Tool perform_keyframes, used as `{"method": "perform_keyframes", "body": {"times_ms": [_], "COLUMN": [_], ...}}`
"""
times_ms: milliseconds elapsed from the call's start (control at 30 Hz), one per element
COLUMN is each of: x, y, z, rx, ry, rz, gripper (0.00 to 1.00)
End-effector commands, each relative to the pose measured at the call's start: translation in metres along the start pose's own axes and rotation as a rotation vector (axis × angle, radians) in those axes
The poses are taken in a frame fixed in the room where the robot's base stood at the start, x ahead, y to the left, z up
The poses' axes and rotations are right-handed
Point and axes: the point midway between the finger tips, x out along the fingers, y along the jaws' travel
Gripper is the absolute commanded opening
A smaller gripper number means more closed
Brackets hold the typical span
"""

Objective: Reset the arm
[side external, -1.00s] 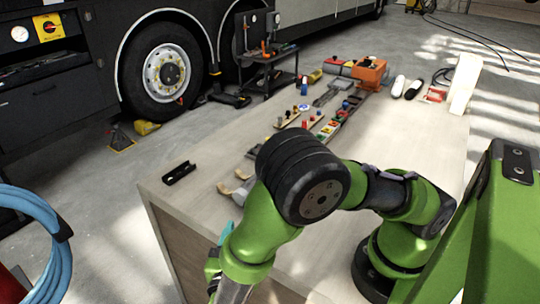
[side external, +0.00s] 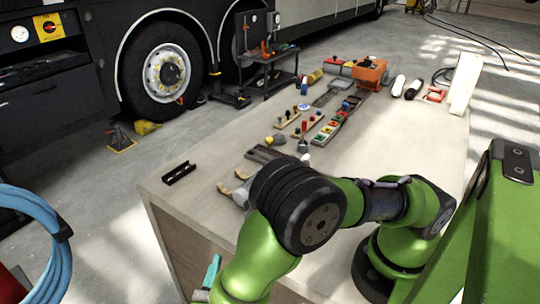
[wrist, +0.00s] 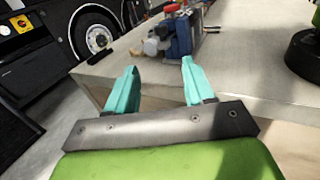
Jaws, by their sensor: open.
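My gripper (wrist: 155,85) is open and empty in the wrist view. Its two teal fingers stand apart, with the table's front edge and side beyond them. In the side external view one teal finger (side external: 212,270) shows at the lower left, beside the near side of the table (side external: 190,205). The rest of the gripper is mostly hidden by my arm or cut off by the bottom of the frame.
On the table are a black bracket (side external: 179,172) at the near left corner, a strip of coloured parts (side external: 328,130), an orange box (side external: 370,72) and a white upright piece (side external: 464,83). A blue hose (side external: 38,245) is at the left.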

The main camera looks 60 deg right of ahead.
Motion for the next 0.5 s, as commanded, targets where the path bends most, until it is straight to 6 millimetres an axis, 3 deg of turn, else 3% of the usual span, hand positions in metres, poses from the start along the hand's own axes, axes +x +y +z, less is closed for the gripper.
{"method": "perform_keyframes", "body": {"times_ms": [167,367,500], "x": [0.009,0.041,0.060], "y": [-0.011,-0.030,-0.047], "z": [-0.015,-0.002,0.013], "rx": [0.026,0.192,0.396], "ry": [0.105,0.372,0.579], "rz": [-0.021,-0.253,-0.492], "gripper": [0.53,0.53,0.53]}}
